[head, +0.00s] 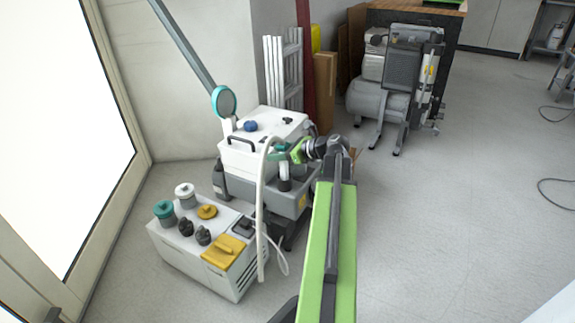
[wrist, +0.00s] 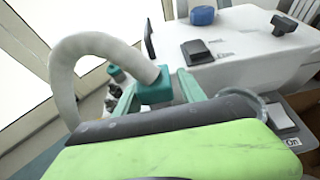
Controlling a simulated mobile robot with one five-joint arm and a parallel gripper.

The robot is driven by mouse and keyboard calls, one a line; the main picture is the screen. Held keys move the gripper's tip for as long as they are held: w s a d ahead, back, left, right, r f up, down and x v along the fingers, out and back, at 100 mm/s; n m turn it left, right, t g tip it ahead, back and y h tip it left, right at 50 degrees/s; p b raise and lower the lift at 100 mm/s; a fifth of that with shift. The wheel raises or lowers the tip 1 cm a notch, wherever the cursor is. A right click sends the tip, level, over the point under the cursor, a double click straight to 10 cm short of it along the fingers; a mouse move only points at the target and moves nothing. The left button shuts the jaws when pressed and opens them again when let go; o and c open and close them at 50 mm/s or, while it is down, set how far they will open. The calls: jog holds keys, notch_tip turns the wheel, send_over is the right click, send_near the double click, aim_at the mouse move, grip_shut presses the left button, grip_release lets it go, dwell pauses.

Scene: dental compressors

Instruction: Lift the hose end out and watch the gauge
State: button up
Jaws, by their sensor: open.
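A thick white hose (head: 262,205) rises beside the white-and-grey unit (head: 262,150) and bends over at the top. Its teal end piece (wrist: 155,88) shows in the wrist view, where the hose (wrist: 68,65) arches in from the left. My gripper (head: 288,151) is at this end, in front of the unit. In the wrist view its two teal fingers (wrist: 158,97) are open, one on each side of the end piece. I cannot tell whether they touch it. A round teal-rimmed disc (head: 225,101) stands behind the unit; I cannot tell whether it is a gauge, and no reading is legible.
A low white box (head: 205,245) with teal, yellow and black knobs stands at front left. A grey compressor (head: 385,90) stands at the back, near boards and a ladder (head: 284,70). Open floor (head: 450,190) lies to the right, with a thin cable at its edge.

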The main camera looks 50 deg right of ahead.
grip_shut()
dwell(0.3)
notch_tip(320, 180, up, 10)
jog(key=p, duration=1)
dwell(1.6)
